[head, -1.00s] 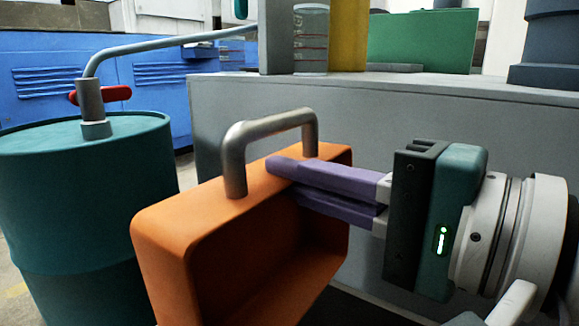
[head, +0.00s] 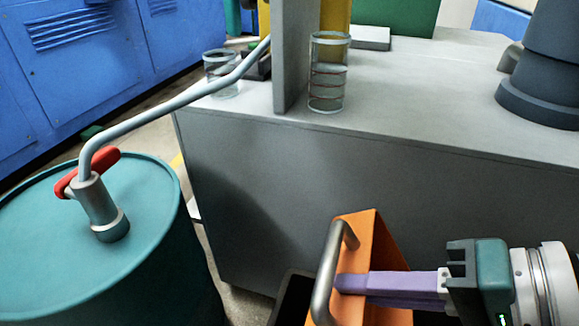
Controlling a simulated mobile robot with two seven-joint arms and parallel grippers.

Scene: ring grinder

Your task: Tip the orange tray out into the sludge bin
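The orange tray (head: 368,238) is at the bottom right of centre in the head view, tilted on its side. Its grey metal handle (head: 328,272) faces left. My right gripper (head: 345,284) comes in from the right, and its purple fingers are shut on the tray's wall beside the handle. The tray's lower part is cut off by the picture's bottom edge, and I cannot see its contents. A black, open-looking container (head: 292,294), perhaps the sludge bin, shows partly on the floor beneath and left of the tray. My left gripper is not in view.
A teal drum (head: 150,215) with a pipe and red lever (head: 88,172) stands at left. The grey machine bench (head: 430,115) lies behind the tray, with glass containers (head: 328,75) and a dark cylinder (head: 540,70) on it. Blue cabinets (head: 80,60) stand at the far left.

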